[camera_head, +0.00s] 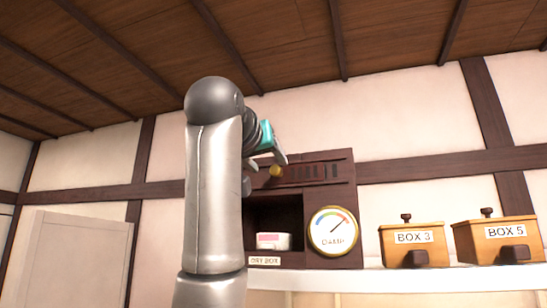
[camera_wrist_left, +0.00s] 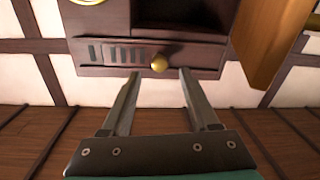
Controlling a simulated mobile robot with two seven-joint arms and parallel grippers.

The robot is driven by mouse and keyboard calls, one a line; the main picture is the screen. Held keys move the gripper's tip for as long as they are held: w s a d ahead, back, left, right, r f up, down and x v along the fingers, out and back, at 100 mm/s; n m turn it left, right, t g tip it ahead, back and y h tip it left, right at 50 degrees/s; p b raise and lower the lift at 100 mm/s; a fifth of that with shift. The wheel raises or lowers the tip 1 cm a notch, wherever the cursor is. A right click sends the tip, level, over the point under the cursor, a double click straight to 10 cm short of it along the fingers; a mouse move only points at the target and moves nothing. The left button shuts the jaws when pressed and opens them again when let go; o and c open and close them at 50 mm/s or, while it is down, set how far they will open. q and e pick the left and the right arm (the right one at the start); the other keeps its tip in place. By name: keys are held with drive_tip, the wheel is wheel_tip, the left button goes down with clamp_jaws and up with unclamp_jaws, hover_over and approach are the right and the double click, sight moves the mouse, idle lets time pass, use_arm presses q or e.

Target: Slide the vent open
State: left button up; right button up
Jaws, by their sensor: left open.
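The vent (camera_head: 312,171) is a row of dark slots in the top panel of a dark wooden cabinet, and it also shows upside down in the left wrist view (camera_wrist_left: 122,54). Its round brass knob (camera_head: 276,171) sits at the left end of the slots in the head view. My left gripper (camera_head: 266,163) is open in front of the knob. In the left wrist view the knob (camera_wrist_left: 158,65) shows between the fingertips of the gripper (camera_wrist_left: 159,74), with no clear contact. My arm hides the cabinet's left side in the head view. My right gripper is out of view.
The cabinet's lower opening holds a small white and pink item (camera_head: 273,241) above a "DRY BOX" label. A round gauge (camera_head: 332,231) reads "DAMP". Box 3 (camera_head: 412,246) and Box 5 (camera_head: 497,241) stand on the shelf at right. An orange-brown wooden object (camera_wrist_left: 272,40) is near the gripper.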

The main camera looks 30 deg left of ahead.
sight(274, 170)
use_arm(q)
drive_tip(key=p+x, duration=0.1)
drive_tip(key=x, duration=0.3)
drive_tip(key=shift+r+p, duration=0.1)
drive_tip(key=shift+p, duration=0.2)
drive_tip(key=shift+w+a, duration=0.1)
drive_tip(key=shift+w, duration=0.45)
drive_tip(key=c, duration=0.7)
clamp_jaws()
drive_tip(key=shift+s, duration=0.1)
